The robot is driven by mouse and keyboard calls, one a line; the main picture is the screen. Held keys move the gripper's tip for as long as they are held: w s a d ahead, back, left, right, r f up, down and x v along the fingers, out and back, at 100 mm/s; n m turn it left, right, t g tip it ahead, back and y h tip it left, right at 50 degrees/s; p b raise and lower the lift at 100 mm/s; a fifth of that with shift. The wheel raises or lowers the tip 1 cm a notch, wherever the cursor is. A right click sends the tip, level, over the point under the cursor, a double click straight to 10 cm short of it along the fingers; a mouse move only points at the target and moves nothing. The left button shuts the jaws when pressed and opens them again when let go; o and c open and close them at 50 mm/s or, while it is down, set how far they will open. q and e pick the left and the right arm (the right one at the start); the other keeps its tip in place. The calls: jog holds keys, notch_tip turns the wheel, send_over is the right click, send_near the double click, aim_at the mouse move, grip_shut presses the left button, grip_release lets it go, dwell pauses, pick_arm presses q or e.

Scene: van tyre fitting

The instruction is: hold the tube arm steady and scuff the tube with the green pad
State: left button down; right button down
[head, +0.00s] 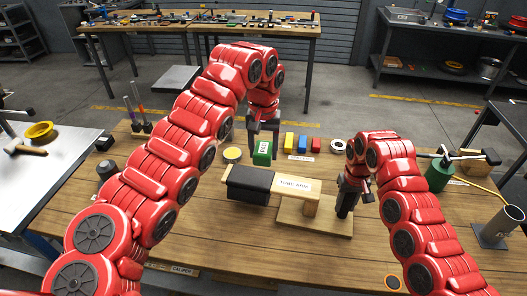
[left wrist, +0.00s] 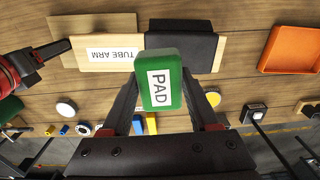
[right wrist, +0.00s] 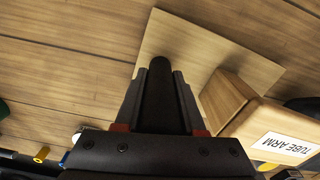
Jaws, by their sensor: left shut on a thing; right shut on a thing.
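The wooden tube arm (head: 307,185) sits on a post on a flat base board (head: 318,222), with the black tube (head: 250,180) around its left end. My left gripper (head: 262,138) is shut on the green pad (head: 262,155), labelled PAD; the pad also shows in the left wrist view (left wrist: 160,82). The pad is held behind the tube in the head view, apart from it as far as I can see. My right gripper (head: 348,195) is shut on a black upright handle (right wrist: 160,85) at the base board's right end. The handle's foot is hidden.
Behind the tube arm stand a blue block (head: 302,144), a yellow block (head: 289,141) and a round tin (head: 232,155). A green can (head: 439,175) is at the right. An orange tray (left wrist: 290,50) lies beyond the tube's end. The bench's front is mostly clear.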

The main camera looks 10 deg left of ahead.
jog(key=shift+c, duration=2.1)
grip_release()
jog(key=shift+r, duration=0.1)
notch_tip(320, 180, up, 10)
jog(key=shift+w+r, duration=0.1)
jog(key=shift+r, duration=0.8)
